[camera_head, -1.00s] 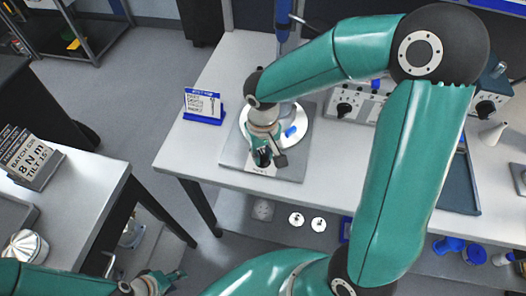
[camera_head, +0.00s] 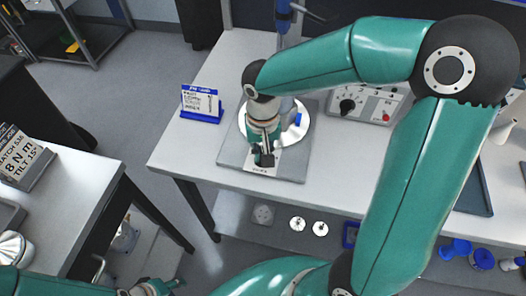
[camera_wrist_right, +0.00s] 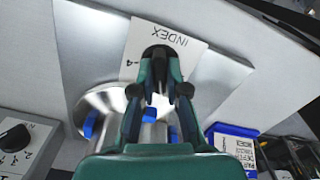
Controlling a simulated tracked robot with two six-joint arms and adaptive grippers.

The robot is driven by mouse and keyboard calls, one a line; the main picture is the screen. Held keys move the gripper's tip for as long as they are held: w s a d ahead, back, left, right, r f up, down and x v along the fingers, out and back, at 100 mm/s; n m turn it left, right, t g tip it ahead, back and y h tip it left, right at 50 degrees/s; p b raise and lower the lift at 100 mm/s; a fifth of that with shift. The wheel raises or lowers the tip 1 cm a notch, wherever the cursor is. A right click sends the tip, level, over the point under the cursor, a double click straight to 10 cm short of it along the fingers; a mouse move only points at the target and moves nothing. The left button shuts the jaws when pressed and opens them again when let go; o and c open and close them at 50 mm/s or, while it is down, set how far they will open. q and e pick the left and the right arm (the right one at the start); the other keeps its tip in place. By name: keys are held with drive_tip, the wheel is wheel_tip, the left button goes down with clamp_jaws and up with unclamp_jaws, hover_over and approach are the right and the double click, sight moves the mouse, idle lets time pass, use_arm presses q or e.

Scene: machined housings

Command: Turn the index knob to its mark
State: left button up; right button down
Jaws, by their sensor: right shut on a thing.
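The black index knob (camera_wrist_right: 158,51) sits on a white label plate (camera_wrist_right: 190,50) reading INDEX, in the right wrist view. My right gripper (camera_wrist_right: 158,82) is shut on the knob, with one finger on each side. In the head view my right gripper (camera_head: 264,155) is over the front of a grey base plate (camera_head: 232,158) and hides most of the knob. A "4" and a dash show left of the knob; the rest of the scale and the mark are hidden or too small to read. My left gripper (camera_head: 162,288) is at the bottom edge, away from the bench, its jaws unclear.
A round metal fixture (camera_wrist_right: 100,103) with blue parts stands beside the knob. A blue-framed sign (camera_head: 201,104) stands left on the bench, and a grey box with a black knob (camera_head: 347,106) stands at the back right. The bench's front left is clear.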

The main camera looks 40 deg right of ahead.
drive_tip(key=c, duration=1.2)
unclamp_jaws()
wheel_tip(320, 180, up, 12)
